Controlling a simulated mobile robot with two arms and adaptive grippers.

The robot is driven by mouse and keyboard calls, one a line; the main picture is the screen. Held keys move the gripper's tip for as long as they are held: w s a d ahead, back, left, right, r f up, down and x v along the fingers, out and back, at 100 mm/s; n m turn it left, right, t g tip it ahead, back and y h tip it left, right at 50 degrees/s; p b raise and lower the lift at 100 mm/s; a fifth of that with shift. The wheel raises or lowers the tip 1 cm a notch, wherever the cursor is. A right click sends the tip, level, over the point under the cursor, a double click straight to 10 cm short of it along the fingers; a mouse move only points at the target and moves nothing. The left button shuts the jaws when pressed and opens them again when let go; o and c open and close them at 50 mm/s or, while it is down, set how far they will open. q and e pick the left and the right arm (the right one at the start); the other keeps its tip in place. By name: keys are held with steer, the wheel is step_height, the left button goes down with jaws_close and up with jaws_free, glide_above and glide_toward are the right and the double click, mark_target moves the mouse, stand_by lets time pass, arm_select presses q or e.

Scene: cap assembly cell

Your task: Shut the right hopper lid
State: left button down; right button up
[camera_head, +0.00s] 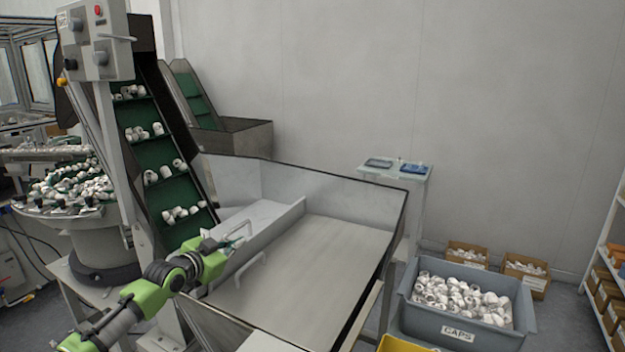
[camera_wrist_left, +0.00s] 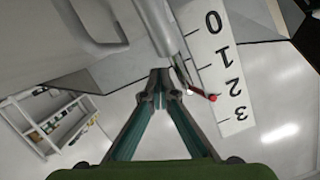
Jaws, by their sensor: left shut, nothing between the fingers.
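The hopper (camera_head: 378,203) is a grey metal bin with raised walls at the foot of a green-belted elevator. Its right lid (camera_head: 325,258) looks like the broad pale panel with a bar handle (camera_head: 250,270) near its left edge. It lies almost flat between the walls; I cannot tell if it is fully seated. A narrower panel (camera_head: 255,218) with an upright edge is on its left. My left gripper (camera_head: 238,242) is over the left side of the hopper, close to the handles. In the left wrist view, its fingers (camera_wrist_left: 160,76) are shut and empty, and a pale handle (camera_wrist_left: 95,42) shows at upper left.
A white scale (camera_wrist_left: 215,70) numbered 0 to 3 with a red-tipped pointer is close to my left fingers. A grey bin of caps (camera_head: 465,345) stands right of the hopper, with a small stand (camera_head: 395,172) behind. The control box (camera_head: 95,40) rises at left.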

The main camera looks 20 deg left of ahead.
steer(key=shift+a, duration=0.15)
